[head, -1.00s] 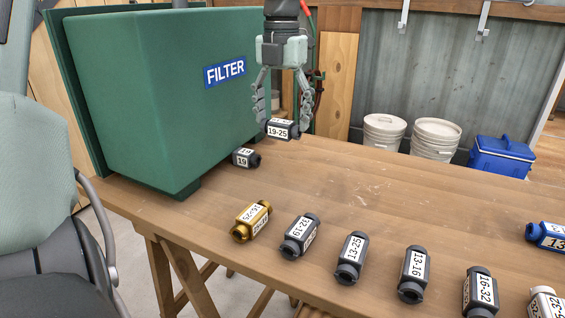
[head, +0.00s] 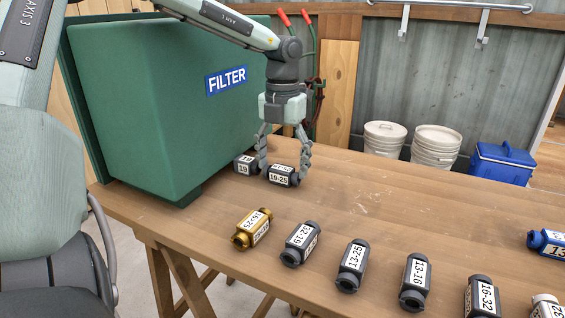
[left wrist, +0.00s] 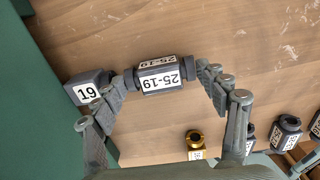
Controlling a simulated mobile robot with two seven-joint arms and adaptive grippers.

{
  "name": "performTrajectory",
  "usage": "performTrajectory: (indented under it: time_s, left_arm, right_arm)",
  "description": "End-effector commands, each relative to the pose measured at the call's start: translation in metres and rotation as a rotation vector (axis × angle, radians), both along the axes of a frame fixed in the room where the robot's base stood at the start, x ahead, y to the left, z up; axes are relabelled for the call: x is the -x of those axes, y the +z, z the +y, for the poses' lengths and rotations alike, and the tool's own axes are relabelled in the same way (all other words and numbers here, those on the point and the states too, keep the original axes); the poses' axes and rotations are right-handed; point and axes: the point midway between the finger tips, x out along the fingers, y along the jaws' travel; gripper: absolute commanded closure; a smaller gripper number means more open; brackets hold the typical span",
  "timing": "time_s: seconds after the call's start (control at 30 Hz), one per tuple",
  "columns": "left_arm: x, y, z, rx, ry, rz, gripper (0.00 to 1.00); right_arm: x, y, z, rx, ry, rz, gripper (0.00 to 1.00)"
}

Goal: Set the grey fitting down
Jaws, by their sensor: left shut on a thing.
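My right gripper is not in view.
A green filter box (head: 165,100) stands at the table's left. A gold fitting (head: 252,229) and several dark fittings, such as one labelled 13-25 (head: 352,266), form a row along the front. A blue fitting (head: 547,242) lies far right. The table right of the gripper is clear.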

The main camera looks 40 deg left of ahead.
Motion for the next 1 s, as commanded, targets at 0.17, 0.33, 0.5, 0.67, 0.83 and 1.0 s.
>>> performTrajectory:
  time_s: [0.17, 0.33, 0.5, 0.67, 0.83, 1.0]
  left_arm:
    - [0.000, -0.001, 0.000, 0.000, 0.000, 0.000, 0.17]
    - [0.000, -0.001, 0.000, -0.001, 0.000, 0.000, 0.06]
    - [0.000, -0.001, 0.000, -0.001, 0.000, 0.000, 0.06]
    - [0.000, 0.002, 0.000, 0.000, 0.000, 0.000, 0.06]
    - [-0.001, 0.025, 0.000, -0.001, 0.002, -0.004, 0.06]
    - [-0.001, 0.064, 0.000, -0.002, 0.001, -0.005, 0.06]
  right_arm:
    - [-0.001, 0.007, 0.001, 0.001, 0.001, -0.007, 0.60]
    - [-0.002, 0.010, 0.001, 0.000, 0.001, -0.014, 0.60]
    - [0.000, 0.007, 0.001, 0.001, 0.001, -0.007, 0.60]
    - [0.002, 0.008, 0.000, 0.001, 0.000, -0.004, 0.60]
    - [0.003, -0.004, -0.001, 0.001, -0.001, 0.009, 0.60]
    - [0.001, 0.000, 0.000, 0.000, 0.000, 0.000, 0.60]
